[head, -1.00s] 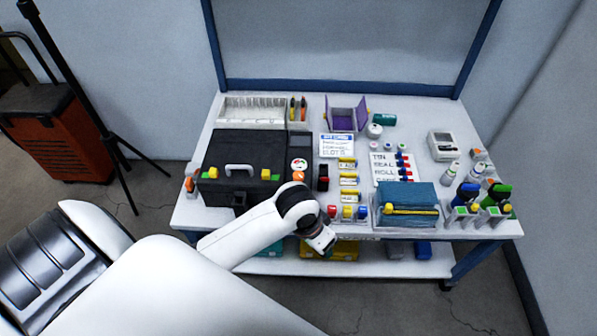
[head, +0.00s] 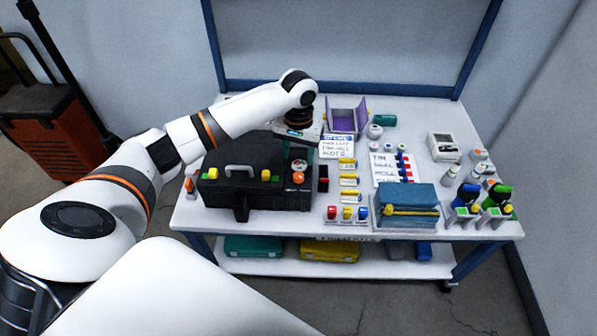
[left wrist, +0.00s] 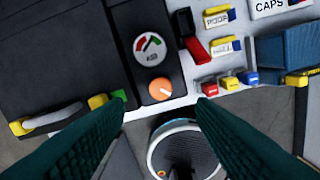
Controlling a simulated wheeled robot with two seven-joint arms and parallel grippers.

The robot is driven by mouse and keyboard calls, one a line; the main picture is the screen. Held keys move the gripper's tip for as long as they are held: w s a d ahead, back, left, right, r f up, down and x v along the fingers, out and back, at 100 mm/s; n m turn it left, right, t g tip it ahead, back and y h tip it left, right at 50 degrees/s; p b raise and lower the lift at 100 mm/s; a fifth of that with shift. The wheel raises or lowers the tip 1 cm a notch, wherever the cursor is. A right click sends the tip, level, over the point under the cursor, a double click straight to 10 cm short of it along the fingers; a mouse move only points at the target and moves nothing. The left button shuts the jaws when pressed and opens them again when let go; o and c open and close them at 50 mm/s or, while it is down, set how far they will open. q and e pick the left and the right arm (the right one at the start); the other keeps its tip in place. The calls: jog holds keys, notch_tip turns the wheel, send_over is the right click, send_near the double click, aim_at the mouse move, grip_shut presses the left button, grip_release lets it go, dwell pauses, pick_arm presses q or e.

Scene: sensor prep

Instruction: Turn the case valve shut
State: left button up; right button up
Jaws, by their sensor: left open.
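The black case (head: 240,192) stands closed at the left of the table, with a grey handle on its front. Its right-hand panel carries a round red, white and green gauge (left wrist: 149,48) and, below that, an orange valve knob (left wrist: 160,89) with a pale mark. The knob also shows in the head view (head: 298,178). My left gripper (head: 300,155) points down above this panel. In the left wrist view its two dark green fingers (left wrist: 162,106) are spread wide and empty, with the knob beyond and between their tips, apart from both. My right gripper is not in view.
Right of the case lie a red-and-black switch (left wrist: 195,52), yellow labelled blocks (head: 348,181) and small coloured blocks (head: 347,213). A small strip of table is bare along the front edge.

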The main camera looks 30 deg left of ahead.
aim_at(299, 175)
pick_arm(q)
notch_tip(299, 175, down, 8)
jog(key=shift+r, duration=0.1)
jog(key=shift+c, duration=0.3)
jog(key=c, duration=0.9)
